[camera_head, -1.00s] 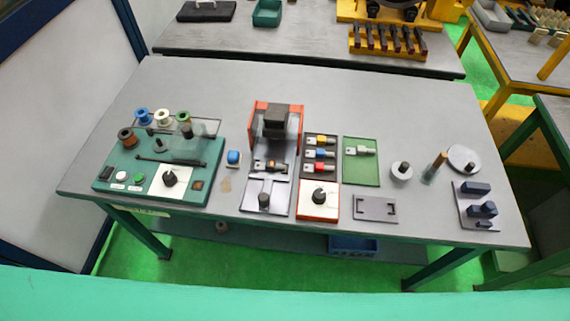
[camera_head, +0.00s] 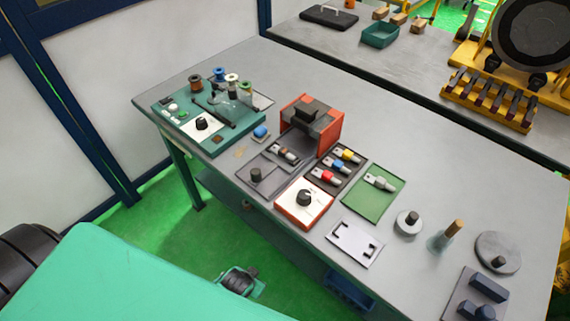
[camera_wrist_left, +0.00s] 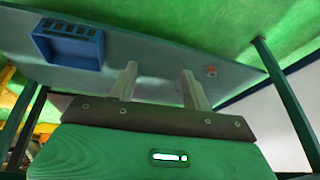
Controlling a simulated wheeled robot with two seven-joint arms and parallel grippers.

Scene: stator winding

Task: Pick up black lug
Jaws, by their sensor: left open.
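A lug with a dark band (camera_head: 287,154) lies on the grey plate in front of the orange-and-black press (camera_head: 312,122) in the head view. It looks like the black lug, but its colour is hard to tell at this size. My left gripper (camera_wrist_left: 159,68) shows in the left wrist view with its two pale fingers apart and nothing between them. It is away from the lug, which is not in the wrist view. My right gripper is not in view.
The black tray with yellow, blue and red lugs (camera_head: 339,162) and a green tray (camera_head: 372,193) with a pale lug are right of the press. A teal winding unit (camera_head: 205,125) is left. The wrist view shows a blue bin (camera_wrist_left: 67,43) and table legs.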

